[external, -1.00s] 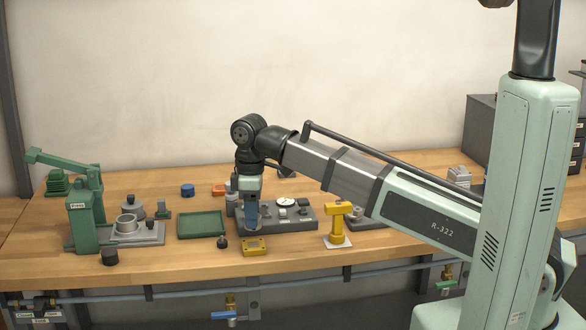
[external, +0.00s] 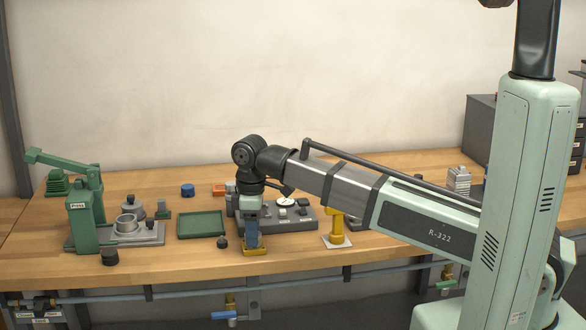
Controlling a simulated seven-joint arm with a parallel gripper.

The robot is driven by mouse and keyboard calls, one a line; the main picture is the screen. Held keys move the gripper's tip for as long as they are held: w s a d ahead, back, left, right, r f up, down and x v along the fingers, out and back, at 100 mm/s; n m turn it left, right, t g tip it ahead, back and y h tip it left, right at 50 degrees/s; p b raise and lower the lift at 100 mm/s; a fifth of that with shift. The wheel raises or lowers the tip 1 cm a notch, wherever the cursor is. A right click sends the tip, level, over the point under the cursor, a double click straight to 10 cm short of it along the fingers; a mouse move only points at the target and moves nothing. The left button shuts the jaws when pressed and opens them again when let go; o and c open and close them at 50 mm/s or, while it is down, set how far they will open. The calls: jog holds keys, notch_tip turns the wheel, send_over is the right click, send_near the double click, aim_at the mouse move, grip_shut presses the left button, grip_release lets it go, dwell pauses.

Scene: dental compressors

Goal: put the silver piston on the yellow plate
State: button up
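The yellow plate (external: 255,252) lies near the front edge of the bench, and my gripper covers most of it. My gripper (external: 252,244) points straight down with its blue fingers directly over the plate, low enough that they seem to touch it or nearly so. I cannot make out a silver piston for certain. If one is between the fingers, it is hidden or too small to see, so I cannot tell whether the fingers are open or shut.
A green tray (external: 201,224) and a small black knob (external: 222,242) lie left of my gripper. A grey gauge block (external: 304,216) is behind it to the right, with a yellow stand (external: 337,231) further right. A green press (external: 84,215) stands at far left.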

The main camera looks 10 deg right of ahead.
jog(key=o, duration=0.4)
jog(key=shift+c, duration=0.2)
jog(key=shift+r, duration=0.1)
notch_tip(320, 180, up, 12)
dwell(0.4)
jog(key=shift+r, duration=0.1)
